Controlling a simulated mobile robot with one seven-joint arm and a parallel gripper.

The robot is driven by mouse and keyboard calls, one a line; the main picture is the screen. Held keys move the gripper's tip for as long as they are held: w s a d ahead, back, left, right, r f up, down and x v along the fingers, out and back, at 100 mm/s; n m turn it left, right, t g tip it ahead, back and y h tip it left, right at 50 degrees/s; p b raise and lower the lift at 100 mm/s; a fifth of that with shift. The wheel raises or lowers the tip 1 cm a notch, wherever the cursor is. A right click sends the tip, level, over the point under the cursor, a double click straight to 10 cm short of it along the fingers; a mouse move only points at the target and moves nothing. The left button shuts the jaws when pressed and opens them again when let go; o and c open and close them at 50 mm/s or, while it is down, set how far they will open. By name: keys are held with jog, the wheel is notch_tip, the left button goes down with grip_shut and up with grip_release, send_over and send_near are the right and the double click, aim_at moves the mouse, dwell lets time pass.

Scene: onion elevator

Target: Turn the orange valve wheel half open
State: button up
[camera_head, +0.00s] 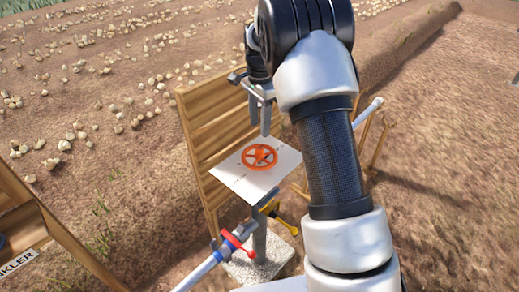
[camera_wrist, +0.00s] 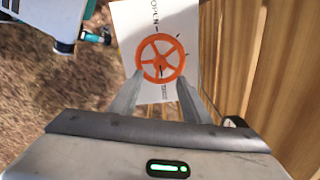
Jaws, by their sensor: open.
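The orange valve wheel (camera_head: 259,157) lies flat over a white square plate (camera_head: 236,172) on a grey post. In the wrist view the spoked wheel (camera_wrist: 161,58) shows whole, with the word OPEN and tick marks on the plate (camera_wrist: 185,22). My gripper (camera_head: 262,118) hangs above the wheel, pointing down and apart from it. In the wrist view the fingers of my gripper (camera_wrist: 158,92) are spread, with nothing between them, and their tips appear near the wheel's lower rim.
A wooden slat panel (camera_head: 205,120) stands close behind the plate, and it fills the right of the wrist view (camera_wrist: 260,60). Below the plate are a pipe with a red handle (camera_head: 236,241) and a yellow handle (camera_head: 271,209). A wooden board with lettering (camera_head: 20,259) stands at left.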

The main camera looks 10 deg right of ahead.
aim_at(260, 148)
notch_tip(260, 148, down, 11)
jog(key=shift+f, duration=0.15)
jog(key=c, duration=1)
jog(key=shift+c, duration=0.2)
